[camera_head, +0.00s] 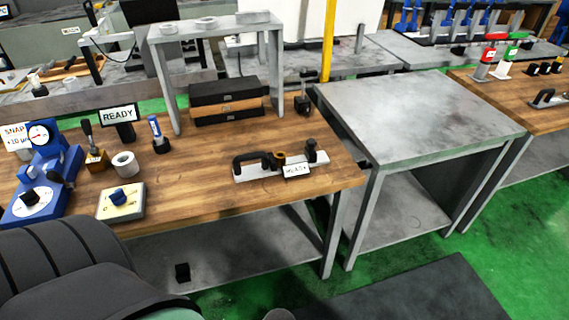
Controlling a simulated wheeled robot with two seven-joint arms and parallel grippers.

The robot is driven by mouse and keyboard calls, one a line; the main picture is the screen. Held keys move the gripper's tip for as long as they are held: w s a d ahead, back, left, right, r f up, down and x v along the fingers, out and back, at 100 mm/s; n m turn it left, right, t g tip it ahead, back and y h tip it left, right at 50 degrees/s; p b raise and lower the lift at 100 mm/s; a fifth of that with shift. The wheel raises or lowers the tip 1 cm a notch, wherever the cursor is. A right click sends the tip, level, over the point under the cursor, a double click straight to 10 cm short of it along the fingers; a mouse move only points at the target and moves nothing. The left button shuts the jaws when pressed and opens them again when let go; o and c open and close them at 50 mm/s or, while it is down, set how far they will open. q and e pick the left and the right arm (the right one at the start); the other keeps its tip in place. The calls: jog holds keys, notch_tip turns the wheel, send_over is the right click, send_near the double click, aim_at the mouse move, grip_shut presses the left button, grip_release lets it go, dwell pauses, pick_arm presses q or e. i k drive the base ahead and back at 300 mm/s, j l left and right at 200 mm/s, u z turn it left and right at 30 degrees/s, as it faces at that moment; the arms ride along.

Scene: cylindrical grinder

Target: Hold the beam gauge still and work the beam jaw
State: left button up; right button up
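The beam gauge (243,175) is a pale bar lying on the wooden bench near its right front corner. A black arched handle (249,159) stands at its left end. A dark block with an orange-brown top (279,158) sits near its middle. What looks like the beam jaw, an upright with a black knob (312,147), stands towards its right end. A small white label plate (297,170) is at its front, partly hiding the bar. Neither of my grippers is in view, and nothing touches the gauge.
A bare grey table (420,105) stands to the right.

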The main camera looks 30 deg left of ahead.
aim_at(311, 153)
jog(key=i, duration=0.9)
jog(key=u, duration=0.4)
jog(key=i+u, duration=0.15)
jog(key=u, duration=0.7)
jog(key=i+l+u, duration=0.1)
jog(key=u, duration=0.3)
